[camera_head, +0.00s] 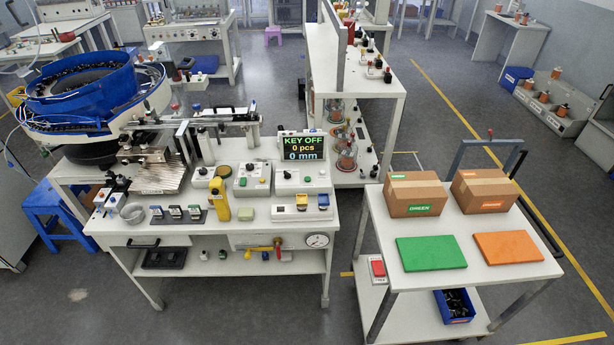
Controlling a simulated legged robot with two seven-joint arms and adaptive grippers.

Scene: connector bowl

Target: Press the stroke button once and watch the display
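The display (303,147) stands at the back right of the white workbench. It reads "KEY OFF" in green, "0 pcs" in yellow and "0 mm" in blue. A white control box (302,179) sits below it with small buttons. Another box with a green button (252,181) stands to its left. A low panel (301,208) nearer the front edge carries yellow and blue buttons. I cannot tell which of these is the stroke button, as labels are too small to read. Neither of my grippers shows in the head view.
A blue bowl feeder (80,85) stands at the bench's left. A yellow tool (219,200) stands upright near the front. A cart on the right holds two cardboard boxes (415,194), a green panel (431,252) and an orange panel (508,247). A dial gauge (317,240) is on the bench front.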

